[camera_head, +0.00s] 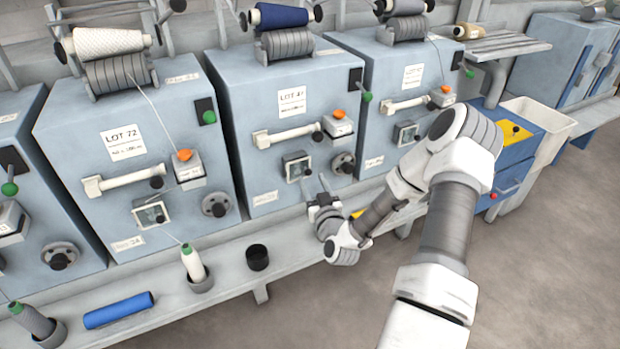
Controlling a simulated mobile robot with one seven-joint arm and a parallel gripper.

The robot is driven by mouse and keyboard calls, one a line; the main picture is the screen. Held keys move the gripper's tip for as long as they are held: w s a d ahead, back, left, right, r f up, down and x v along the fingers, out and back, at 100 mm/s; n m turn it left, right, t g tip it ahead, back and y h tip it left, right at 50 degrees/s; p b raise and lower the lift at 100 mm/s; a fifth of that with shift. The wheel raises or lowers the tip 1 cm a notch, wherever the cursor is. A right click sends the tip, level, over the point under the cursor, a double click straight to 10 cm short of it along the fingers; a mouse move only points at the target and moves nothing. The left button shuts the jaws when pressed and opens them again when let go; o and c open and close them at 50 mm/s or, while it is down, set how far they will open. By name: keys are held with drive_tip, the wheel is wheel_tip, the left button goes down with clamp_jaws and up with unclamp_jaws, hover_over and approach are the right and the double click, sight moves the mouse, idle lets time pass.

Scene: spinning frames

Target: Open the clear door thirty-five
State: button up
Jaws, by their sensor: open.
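Small square clear doors in dark frames sit low on the fronts of the blue machines. The clear door on the middle machine, LOT 47 (296,167), looks shut; its small number plate (265,198) is too blurred to read surely. My gripper (316,188) is open and empty just below and right of this door, fingers pointing up toward the machine front. I cannot tell whether a finger touches the machine. Another clear door (151,215) is on the LOT 72 machine at left, and one (406,133) on the machine at right.
Handle bars (287,135) and orange-topped boxes (338,122) stick out above the doors. A black knob (343,162) is right of the middle door. The ledge below holds a black cup (257,257), a white cone (193,264) and a blue roll (119,310). Open floor lies at lower right.

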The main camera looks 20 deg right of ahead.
sight(309, 174)
drive_tip(key=shift+w+d, duration=0.15)
drive_tip(key=shift+w, duration=0.65)
drive_tip(key=shift+w+d, duration=0.1)
drive_tip(key=shift+w, duration=0.65)
clamp_jaws()
